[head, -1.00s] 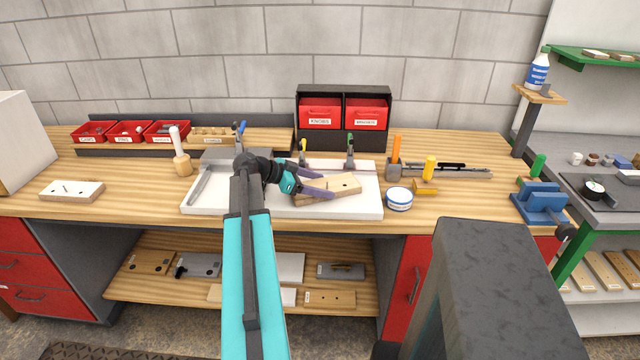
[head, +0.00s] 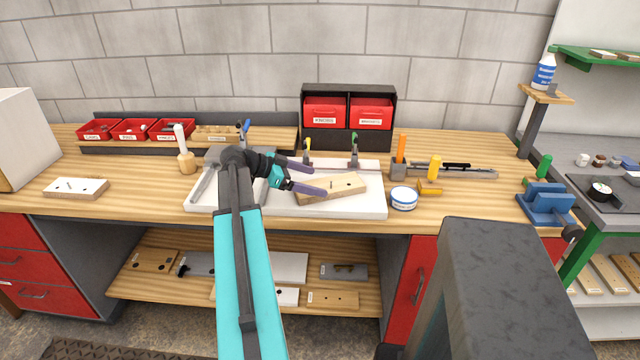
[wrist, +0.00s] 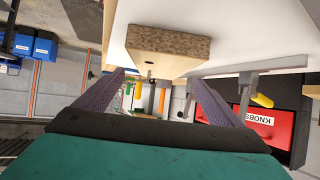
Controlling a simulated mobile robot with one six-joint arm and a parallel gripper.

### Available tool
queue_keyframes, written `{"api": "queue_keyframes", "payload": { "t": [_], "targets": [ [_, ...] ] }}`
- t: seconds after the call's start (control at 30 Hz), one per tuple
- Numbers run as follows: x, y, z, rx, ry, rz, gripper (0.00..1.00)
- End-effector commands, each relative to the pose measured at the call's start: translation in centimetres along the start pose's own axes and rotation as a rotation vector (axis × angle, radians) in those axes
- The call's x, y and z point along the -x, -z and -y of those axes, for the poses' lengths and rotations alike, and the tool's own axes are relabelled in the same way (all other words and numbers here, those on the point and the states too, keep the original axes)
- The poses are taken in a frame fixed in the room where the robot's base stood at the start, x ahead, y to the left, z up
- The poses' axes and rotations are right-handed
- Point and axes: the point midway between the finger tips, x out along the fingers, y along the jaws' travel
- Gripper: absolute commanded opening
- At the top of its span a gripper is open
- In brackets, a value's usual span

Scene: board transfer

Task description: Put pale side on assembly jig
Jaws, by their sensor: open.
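A pale wooden board (head: 345,184), which I take for the pale side, lies at a slight angle on the right part of the white assembly jig (head: 230,206). Its top has a few small dark holes. My gripper (head: 319,180) is open, with its purple fingers at the board's left end. In the wrist view, the board's end (wrist: 168,45) shows a speckled edge and a small hole. It is ahead of my open gripper (wrist: 158,88), and nothing is held between the fingers. My arm hides part of the jig.
Clamps (head: 354,150) stand at the jig's back edge. A white tub (head: 403,198) and an orange-handled tool (head: 401,148) are to its right. Red bins (head: 130,130) stand behind left. A whitish block with holes (head: 76,188) lies at left, with clear bench around it.

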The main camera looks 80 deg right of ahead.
Motion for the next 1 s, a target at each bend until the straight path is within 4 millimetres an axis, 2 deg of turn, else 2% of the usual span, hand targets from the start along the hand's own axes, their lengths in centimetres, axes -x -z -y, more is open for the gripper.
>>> {"api": "queue_keyframes", "payload": {
  "t": [0.2,0.4,0.6,1.0],
  "targets": [
    [3.7,-0.2,0.1,0.000,0.003,0.000,0.89],
    [6.1,-0.1,0.1,-0.001,0.001,0.000,0.89],
    [7.2,0.0,0.0,-0.001,0.001,0.000,0.89],
    [7.2,0.0,0.0,-0.001,0.000,0.000,0.89]
  ]
}}
